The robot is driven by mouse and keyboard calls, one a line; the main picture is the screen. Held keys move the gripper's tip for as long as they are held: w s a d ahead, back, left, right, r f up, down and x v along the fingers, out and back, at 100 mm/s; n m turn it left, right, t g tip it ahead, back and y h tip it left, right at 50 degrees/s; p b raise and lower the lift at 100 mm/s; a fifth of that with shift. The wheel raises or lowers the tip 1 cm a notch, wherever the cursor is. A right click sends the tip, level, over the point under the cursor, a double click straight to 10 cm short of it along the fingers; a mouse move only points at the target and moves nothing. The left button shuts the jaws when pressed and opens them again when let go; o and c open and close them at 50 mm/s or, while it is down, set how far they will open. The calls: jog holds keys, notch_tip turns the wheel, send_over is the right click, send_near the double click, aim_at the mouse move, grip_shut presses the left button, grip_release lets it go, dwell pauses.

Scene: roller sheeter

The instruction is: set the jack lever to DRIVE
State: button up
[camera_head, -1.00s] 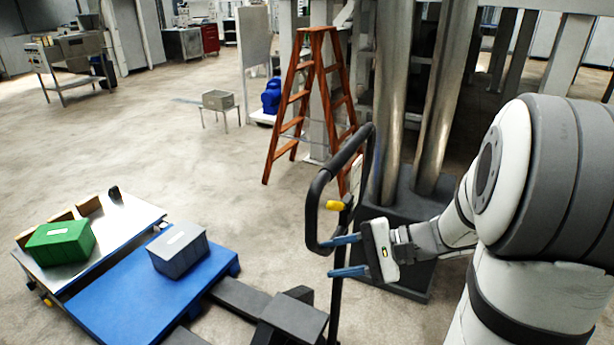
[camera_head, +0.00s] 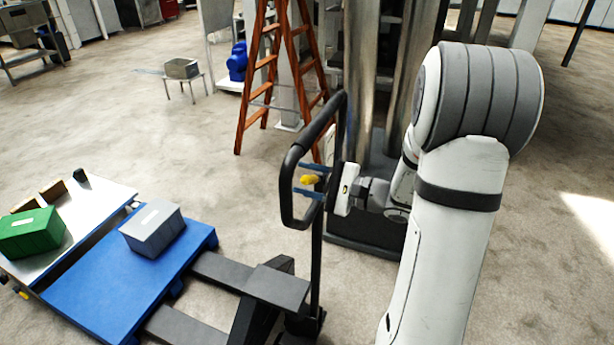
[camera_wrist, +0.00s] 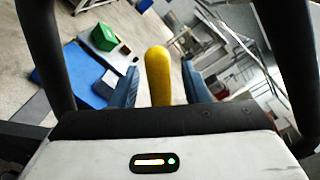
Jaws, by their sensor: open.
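The jack lever has a yellow grip (camera_head: 310,179) inside the black loop handle (camera_head: 290,185) of the pallet jack (camera_head: 265,288). In the wrist view the yellow lever (camera_wrist: 158,76) stands between the two blue fingers of my gripper (camera_wrist: 160,88), with a gap on each side. My gripper (camera_head: 312,181) also shows in the head view, reaching into the loop from the right with its fingers apart, one above and one below the lever. It is open and holds nothing. No lever position marking is readable.
A blue pallet (camera_head: 110,285) with a grey bin (camera_head: 153,228) lies left of the jack. A metal-topped table (camera_head: 95,215) with a green bin (camera_head: 32,232) is beside it. An orange ladder (camera_head: 268,75) and large metal columns (camera_head: 370,75) stand behind the handle.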

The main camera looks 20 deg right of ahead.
jog(key=shift+a, duration=0.1)
jog(key=shift+c, duration=0.5)
grip_shut()
